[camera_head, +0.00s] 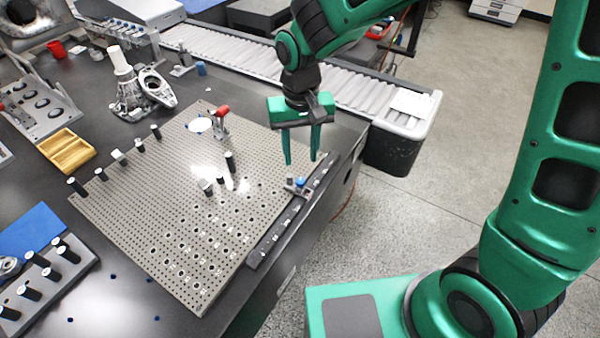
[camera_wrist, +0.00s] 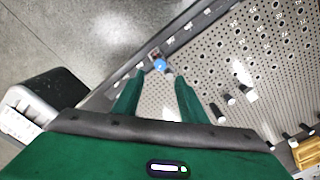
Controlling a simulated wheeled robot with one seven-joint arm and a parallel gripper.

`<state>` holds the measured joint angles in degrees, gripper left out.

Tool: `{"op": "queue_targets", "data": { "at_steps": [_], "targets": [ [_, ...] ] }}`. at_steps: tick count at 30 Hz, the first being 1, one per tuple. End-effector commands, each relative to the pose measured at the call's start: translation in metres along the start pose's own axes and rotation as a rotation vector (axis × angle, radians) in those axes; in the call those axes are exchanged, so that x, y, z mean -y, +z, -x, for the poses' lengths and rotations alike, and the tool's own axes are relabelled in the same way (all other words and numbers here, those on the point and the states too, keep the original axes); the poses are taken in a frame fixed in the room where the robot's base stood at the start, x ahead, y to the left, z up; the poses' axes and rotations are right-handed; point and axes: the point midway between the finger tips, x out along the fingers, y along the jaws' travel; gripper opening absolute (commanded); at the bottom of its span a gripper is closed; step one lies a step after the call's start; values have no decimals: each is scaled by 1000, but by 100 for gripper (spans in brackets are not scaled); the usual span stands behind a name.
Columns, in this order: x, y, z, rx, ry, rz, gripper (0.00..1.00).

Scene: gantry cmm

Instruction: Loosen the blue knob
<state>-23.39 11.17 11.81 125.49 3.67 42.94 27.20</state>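The blue knob (camera_head: 300,182) sits on a small fixture on the dark rail along the right edge of the perforated plate (camera_head: 170,215). My gripper (camera_head: 301,160) points down above and close to the knob, with its two green fingers apart. In the wrist view the blue knob (camera_wrist: 160,64) shows just beyond the fingertips, between the lines of the two fingers. My gripper (camera_wrist: 157,80) is open and empty there. I cannot tell the exact height gap between the fingertips and the knob.
Several black-and-grey pins (camera_head: 230,161) and a red-topped clamp (camera_head: 221,118) stand on the plate. A roller conveyor (camera_head: 240,55) runs behind the table, ending in a black bin (camera_head: 392,150). The table's right edge is close to the knob, with open floor (camera_head: 440,215) beyond.

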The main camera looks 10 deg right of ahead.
Motion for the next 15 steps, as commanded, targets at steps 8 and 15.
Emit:
{"op": "queue_targets", "data": {
  "at_steps": [8, 15],
  "targets": [
    [0, 1, -51, 3, 2, 2, 39],
    [0, 0, -77, 1, 1, 2, 39]
  ]
}}
